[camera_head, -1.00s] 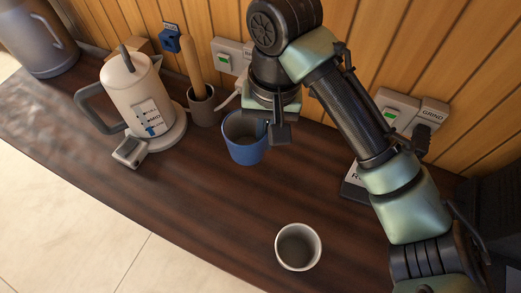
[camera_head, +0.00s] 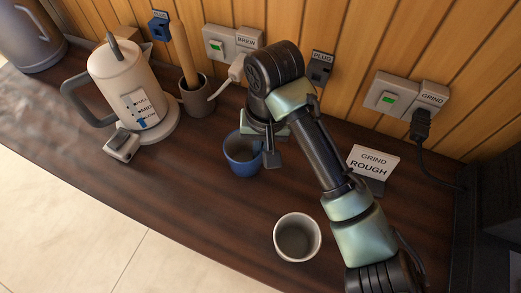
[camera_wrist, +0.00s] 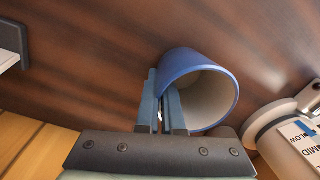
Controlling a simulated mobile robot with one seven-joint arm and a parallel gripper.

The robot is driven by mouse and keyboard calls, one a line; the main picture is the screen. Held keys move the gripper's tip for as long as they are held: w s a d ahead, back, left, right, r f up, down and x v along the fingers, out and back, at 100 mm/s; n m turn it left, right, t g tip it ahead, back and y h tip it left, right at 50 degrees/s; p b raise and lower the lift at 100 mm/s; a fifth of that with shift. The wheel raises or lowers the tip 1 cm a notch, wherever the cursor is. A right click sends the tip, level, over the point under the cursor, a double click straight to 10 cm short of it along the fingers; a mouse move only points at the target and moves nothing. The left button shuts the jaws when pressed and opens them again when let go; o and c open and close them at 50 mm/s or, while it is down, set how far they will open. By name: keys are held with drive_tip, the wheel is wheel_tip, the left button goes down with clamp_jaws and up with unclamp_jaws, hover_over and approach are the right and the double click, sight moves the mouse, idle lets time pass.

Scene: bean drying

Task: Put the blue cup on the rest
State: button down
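My gripper (camera_head: 262,150) is at the cup's right side. In the wrist view, the gripper (camera_wrist: 162,102) has its two fingers close together at the rim of the blue cup (camera_wrist: 188,63), pinching its wall. I cannot tell whether the cup's base touches the counter. I cannot make out a rest; anything under the cup is hidden.
A white cup (camera_head: 297,238) stands at the front. A kettle (camera_head: 122,85) and a small grey device (camera_head: 121,145) are left. A dark pot with a wooden handle (camera_head: 197,97) stands behind. A "GRIND ROUGH" card (camera_head: 371,163) is right. Bare counter (camera_head: 185,190) lies front-left.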

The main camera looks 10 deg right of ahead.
drive_tip(key=shift+f, duration=0.15)
drive_tip(key=c, duration=1.1)
unclamp_jaws()
drive_tip(key=shift+o, duration=0.2)
